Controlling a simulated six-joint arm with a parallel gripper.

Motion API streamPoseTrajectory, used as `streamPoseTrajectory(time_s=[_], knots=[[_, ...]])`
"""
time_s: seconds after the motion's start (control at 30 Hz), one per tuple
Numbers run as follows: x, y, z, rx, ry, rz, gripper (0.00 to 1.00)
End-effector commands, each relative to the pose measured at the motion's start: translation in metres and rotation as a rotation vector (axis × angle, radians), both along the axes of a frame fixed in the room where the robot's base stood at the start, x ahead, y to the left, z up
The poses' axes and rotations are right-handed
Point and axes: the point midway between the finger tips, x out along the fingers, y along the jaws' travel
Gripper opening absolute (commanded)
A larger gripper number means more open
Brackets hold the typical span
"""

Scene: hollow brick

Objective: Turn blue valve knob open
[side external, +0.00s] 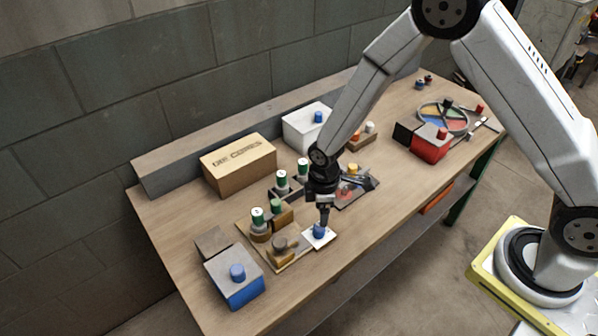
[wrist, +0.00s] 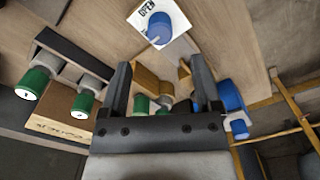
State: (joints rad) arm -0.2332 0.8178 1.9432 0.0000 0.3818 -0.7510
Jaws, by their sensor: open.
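The blue valve knob (side external: 319,231) stands on a small white plate (side external: 333,236) near the front edge of the bench. In the wrist view the knob (wrist: 160,28) sits on the white plate (wrist: 180,14), where the word OPEN is printed beside it; other markings are not readable. My gripper (side external: 323,219) points down just above the knob in the side view and partly overlaps it. In the wrist view my gripper (wrist: 161,64) is open and empty, and the knob lies beyond the fingertips, not between them. The knob's exact angle is hard to tell.
Green-capped cylinders (side external: 257,215) and wooden blocks (side external: 283,218) stand close left of the plate. A blue box (side external: 242,292) with a blue knob is at front left. A cardboard box (side external: 238,165), white bin (side external: 300,132) and red box (side external: 430,148) stand farther off. Bare bench lies right of the plate.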

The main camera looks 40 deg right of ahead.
Motion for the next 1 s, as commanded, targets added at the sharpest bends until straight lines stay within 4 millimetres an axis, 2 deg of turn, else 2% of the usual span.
streamPoseTrajectory(time_s=[0.37, 1.0], knots=[[0.0, 0.0, -0.01, 0.0, 0.0, -0.002, 0.81], [0.0, 0.0, -0.069, 0.001, -0.001, -0.003, 0.81]])
